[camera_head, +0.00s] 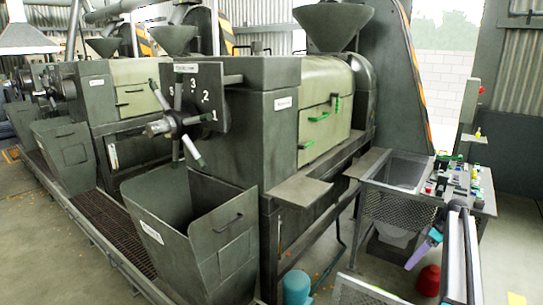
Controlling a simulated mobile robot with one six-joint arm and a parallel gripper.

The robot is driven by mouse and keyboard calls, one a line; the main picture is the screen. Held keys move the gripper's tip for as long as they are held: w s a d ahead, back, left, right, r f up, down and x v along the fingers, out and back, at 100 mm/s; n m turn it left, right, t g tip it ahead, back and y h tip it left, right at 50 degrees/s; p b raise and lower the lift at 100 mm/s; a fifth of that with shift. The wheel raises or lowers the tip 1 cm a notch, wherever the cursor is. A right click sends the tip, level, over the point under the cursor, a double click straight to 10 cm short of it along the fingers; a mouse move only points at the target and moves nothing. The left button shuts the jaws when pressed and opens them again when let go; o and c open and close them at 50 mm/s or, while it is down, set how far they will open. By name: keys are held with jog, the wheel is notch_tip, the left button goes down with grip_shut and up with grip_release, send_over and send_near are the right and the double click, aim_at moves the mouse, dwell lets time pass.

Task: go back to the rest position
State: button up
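My gripper does not show clearly anywhere in the camera_head view, so I cannot see its fingers or whether it holds anything. Long dark and pale bars stand upright at the lower right; I cannot tell what they belong to. The nearest screw expeller (262,128) is a large grey-green machine with a hopper (333,26) on top. A spoked handwheel (174,124) sits on its front by a plate with numbers.
A grey bin (228,240) stands under the handwheel, beside a floor grating (112,228). A table (484,202) with small items stands at the right, near a mesh-sided container (398,208). A red bucket (428,280) and blue bucket (297,288) are on the floor. More expellers stand left.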

notch_tip(320, 180, up, 6)
jog(key=p, duration=0.5)
jog(key=shift+r+p, duration=0.2)
jog(key=shift+p, duration=0.15)
jog(key=shift+r+p, duration=0.5)
jog(key=shift+r, duration=0.05)
